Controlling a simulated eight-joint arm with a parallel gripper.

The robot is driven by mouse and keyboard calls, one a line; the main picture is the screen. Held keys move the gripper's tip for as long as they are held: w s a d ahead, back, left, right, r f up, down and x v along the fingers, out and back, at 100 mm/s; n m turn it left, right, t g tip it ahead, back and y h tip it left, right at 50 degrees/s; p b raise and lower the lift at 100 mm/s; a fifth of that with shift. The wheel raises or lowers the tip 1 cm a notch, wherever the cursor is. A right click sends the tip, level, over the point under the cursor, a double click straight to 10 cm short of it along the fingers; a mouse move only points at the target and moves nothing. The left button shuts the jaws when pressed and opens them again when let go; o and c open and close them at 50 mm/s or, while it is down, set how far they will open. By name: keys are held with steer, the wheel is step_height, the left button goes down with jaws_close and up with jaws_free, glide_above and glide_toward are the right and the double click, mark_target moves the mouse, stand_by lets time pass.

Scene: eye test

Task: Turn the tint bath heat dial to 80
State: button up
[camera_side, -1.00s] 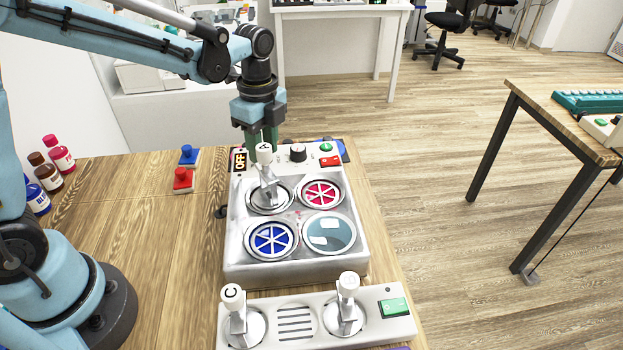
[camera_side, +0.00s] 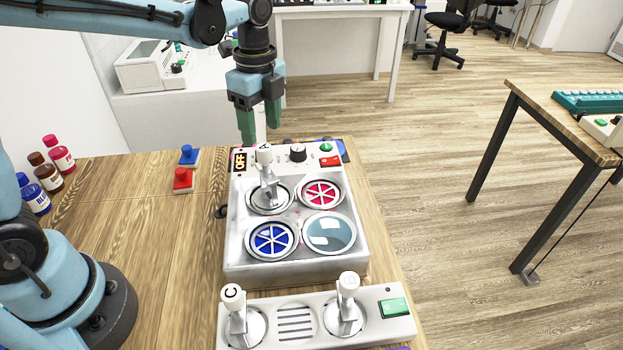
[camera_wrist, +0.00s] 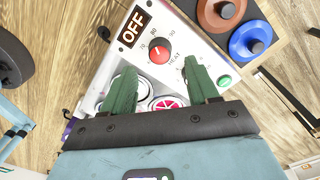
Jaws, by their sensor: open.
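The tint bath (camera_side: 235,225) is a white and steel box on the wooden table. My gripper (camera_side: 259,133) is open and empty above the back edge of the bath. In the wrist view its green fingers (camera_wrist: 160,66) are spread on both sides of the dial, apart from it.
The handle A (camera_side: 265,157) stands upright close to my fingers. A black knob (camera_side: 298,153), a green button (camera_side: 326,147) and a red switch (camera_side: 330,161) are to its right. A panel with two upright handles (camera_side: 290,310) lies in front. Bottles (camera_side: 48,172) stand at the left.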

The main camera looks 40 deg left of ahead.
step_height(320, 180, up, 7)
steer(key=shift+w, duration=0.15)
stand_by(0.4)
steer(key=s+a+f+n+t, duration=0.1)
steer(key=s+f+n+t, duration=0.2)
steer(key=s+n, duration=0.2)
steer(key=s+f+n+t, duration=0.3)
steer(key=s+n, duration=0.3)
steer(key=n, duration=0.6)
steer(key=shift+a+t, duration=0.35)
steer(key=shift+t, duration=0.45)
